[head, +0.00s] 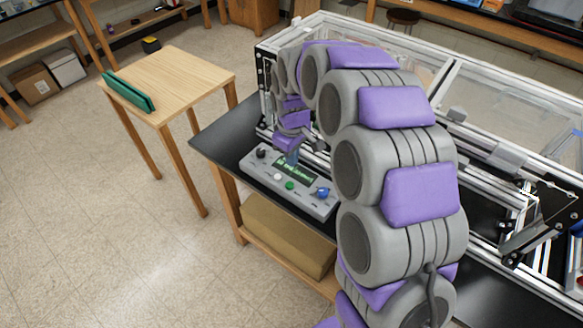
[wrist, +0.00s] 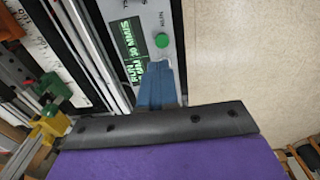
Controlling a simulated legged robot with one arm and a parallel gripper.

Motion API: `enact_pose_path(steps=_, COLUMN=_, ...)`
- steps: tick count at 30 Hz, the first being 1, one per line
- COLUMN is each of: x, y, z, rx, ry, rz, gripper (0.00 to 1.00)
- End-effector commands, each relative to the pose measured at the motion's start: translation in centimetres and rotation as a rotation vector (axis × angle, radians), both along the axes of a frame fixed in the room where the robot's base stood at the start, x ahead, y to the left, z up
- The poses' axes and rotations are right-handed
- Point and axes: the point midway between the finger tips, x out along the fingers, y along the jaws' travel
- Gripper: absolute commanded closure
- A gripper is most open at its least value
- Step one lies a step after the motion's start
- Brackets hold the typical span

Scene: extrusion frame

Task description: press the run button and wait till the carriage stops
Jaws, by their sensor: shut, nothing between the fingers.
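The grey control box (head: 318,204) lies on the black table top in front of the extrusion frame. Its green run button (head: 290,185) also shows in the wrist view (wrist: 161,40), beside the printed word RUN. The lit display (head: 296,173) has green text; in the wrist view (wrist: 133,45) it reads RUN and a speed in mm/s, partly hidden. My gripper (head: 292,158) is above the box, its blue fingers (wrist: 158,68) shut and empty. The tips appear just short of the button, apart from it. I cannot clearly pick out the carriage; my arm hides much of the frame.
The box also has a white button (head: 278,177), a blue knob (head: 322,191) and a black knob (head: 261,153). A cardboard box (head: 285,235) sits under the black table.

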Motion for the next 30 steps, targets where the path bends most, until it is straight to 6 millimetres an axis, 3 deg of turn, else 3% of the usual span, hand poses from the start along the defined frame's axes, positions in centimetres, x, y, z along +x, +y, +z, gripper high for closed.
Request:
enact_pose_path(steps=1, x=0.1, y=0.1, z=1.2, rx=0.000, ry=-0.004, rz=0.000, gripper=1.00)
enact_pose_path(steps=6, x=0.1, y=0.1, z=3.0, rx=0.001, ry=-0.006, rz=0.000, gripper=1.00)
enact_pose_path(steps=23, x=0.0, y=0.0, z=3.2, rx=0.001, ry=-0.005, rz=-0.001, gripper=1.00)
enact_pose_path(steps=26, x=-0.7, y=-0.4, z=3.7, rx=0.003, ry=0.000, rz=-0.017, gripper=1.00)
enact_pose_path(steps=30, x=-3.6, y=-2.0, z=5.4, rx=0.005, ry=0.012, rz=-0.084, gripper=1.00)
